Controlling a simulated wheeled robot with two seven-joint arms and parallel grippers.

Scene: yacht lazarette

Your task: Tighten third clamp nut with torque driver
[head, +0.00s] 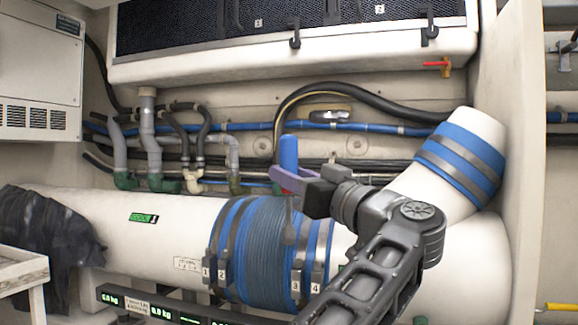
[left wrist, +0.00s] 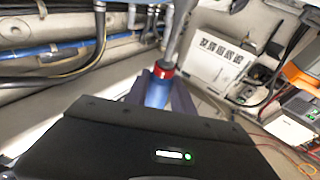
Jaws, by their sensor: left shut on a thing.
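My left gripper (head: 290,180) is shut on the torque driver. The driver's blue handle (head: 288,151) stands up above the fingers, and its thin shaft (head: 289,225) points down in front of the blue ribbed hose (head: 262,250). In the left wrist view the fingers (left wrist: 160,92) hold the blue handle (left wrist: 157,94), with a red collar and grey shaft beyond. The third clamp (head: 299,262), a grey band labelled 3, sits just right of the ribbed part. I cannot tell whether the driver tip touches its nut. My right gripper is not in view.
Clamps 1 (head: 211,255) and 2 (head: 226,255) lie left of the ribbed part; clamp 4 (head: 318,262) is beside the third. A white pipe (head: 170,222) runs left. Pipes and cables (head: 215,150) line the wall behind. A dark cloth (head: 50,235) lies at left.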

